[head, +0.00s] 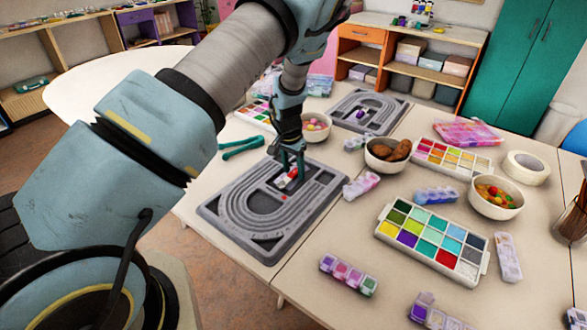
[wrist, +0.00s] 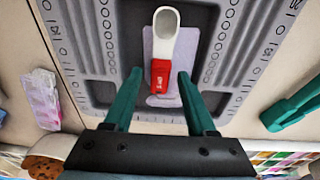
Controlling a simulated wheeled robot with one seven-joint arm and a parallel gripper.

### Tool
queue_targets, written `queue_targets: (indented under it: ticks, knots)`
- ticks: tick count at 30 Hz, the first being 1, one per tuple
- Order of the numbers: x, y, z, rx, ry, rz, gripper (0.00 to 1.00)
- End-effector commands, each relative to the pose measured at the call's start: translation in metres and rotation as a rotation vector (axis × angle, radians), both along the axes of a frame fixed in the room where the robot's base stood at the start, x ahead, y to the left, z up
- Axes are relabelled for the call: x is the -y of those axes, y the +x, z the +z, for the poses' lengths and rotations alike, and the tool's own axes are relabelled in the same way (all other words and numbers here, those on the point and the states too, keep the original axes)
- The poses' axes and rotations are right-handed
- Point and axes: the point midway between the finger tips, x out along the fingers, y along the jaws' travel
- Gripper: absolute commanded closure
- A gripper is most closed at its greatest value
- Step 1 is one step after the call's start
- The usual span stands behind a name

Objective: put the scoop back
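The scoop (wrist: 164,42) has a white bowl and a red handle. It lies on a pale lilac patch (wrist: 183,48) in the middle of the grey bead board (head: 232,226). In the head view the scoop (head: 291,176) is small and partly hidden by my gripper. My gripper (head: 288,164) is over the board's inner area. In the wrist view my gripper (wrist: 159,72) is open, with one green finger on each side of the red handle. The fingers look apart from the handle; their height above the board is hard to judge.
A second bead board (head: 392,112) lies farther back. Green pliers (head: 243,146) lie left of the near board. Bead boxes (head: 362,186), a bowl of brown items (head: 388,163), a bowl of colored beads (head: 488,205) and a palette tray (head: 392,241) crowd the right.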

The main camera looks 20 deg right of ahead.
Motion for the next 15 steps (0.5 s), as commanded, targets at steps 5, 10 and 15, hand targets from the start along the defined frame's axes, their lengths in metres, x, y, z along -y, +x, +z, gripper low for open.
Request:
queue_targets:
  ticks: [5, 10, 15]
  knots:
    - [0.000, 0.000, 0.000, 0.000, 0.000, 0.000, 0.43]
    - [0.001, 0.000, 0.006, 0.001, -0.003, 0.001, 0.43]
    - [-0.001, -0.001, 0.033, 0.002, -0.002, -0.001, 0.43]
